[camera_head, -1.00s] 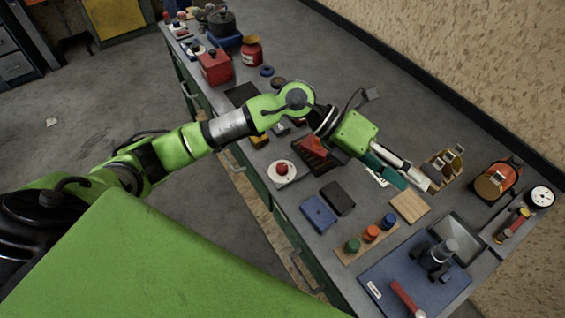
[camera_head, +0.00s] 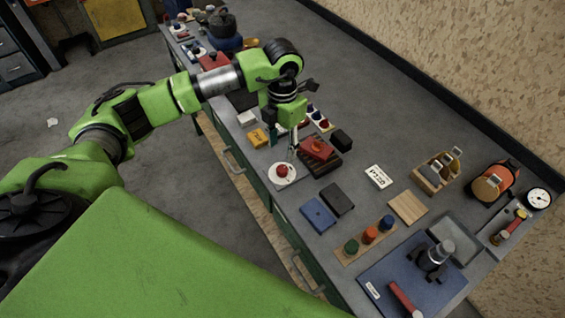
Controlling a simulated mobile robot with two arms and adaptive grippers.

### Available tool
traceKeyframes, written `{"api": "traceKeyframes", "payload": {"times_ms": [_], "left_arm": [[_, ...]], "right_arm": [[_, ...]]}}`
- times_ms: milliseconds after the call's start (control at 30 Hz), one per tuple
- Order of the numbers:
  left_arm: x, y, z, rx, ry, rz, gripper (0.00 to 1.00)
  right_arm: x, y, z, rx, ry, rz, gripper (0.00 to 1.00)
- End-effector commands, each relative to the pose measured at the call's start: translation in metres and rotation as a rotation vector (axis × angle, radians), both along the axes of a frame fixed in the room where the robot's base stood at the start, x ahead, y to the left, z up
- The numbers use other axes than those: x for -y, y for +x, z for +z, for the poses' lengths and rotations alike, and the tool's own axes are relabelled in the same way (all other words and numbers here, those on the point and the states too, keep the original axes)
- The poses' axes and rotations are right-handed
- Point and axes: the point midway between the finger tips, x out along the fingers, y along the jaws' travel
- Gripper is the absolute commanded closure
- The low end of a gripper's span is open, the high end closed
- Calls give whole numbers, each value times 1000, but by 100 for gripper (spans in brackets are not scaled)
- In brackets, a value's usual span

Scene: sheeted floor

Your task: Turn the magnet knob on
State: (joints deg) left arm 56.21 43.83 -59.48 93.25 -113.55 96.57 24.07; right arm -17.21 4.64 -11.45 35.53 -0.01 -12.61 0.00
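A round red knob (camera_head: 282,170) sits on a white disc (camera_head: 275,179) near the front edge of the bench. I cannot tell for sure that it is the magnet knob, as no marking is legible. My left gripper (camera_head: 284,147) points down just behind and above the red knob, apart from it as far as I can see. Its two fingers look spread, with nothing between them. My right gripper is not in view.
A dark rack with a red block (camera_head: 318,149) stands close right of the gripper. A yellow box (camera_head: 258,138) lies to its left. A blue case (camera_head: 318,214), a wooden strip with coloured knobs (camera_head: 346,257) and a bottle crate (camera_head: 425,178) stand further right.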

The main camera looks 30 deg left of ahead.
Motion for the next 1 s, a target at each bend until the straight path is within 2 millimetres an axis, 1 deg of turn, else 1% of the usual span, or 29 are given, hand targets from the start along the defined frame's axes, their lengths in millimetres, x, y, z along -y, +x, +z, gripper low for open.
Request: {"api": "traceKeyframes", "payload": {"times_ms": [33, 200, 300, 400, 500, 600, 867, 900, 967, 1000], "left_arm": [[0, -2, -9, -7, 0, 0, 60], [1, -2, -46, -6, -2, 0, 60], [1, -2, -64, -5, 0, -1, 60], [1, -1, -78, -3, -2, -1, 60], [1, -1, -88, -2, -3, -1, 60], [1, 0, -93, 0, -3, -2, 60], [1, 0, -95, 0, -2, -2, 60], [1, 0, -95, 0, -2, -2, 65], [1, 0, -95, 0, -2, -2, 81], [1, 0, -94, 0, -2, -2, 91]], "right_arm": [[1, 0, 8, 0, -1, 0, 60], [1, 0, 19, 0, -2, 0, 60], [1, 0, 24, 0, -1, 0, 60], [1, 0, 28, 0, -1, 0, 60], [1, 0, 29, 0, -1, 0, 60], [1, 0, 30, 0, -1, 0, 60], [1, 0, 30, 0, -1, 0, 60], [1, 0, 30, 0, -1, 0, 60], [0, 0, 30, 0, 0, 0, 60], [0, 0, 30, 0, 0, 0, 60]]}}
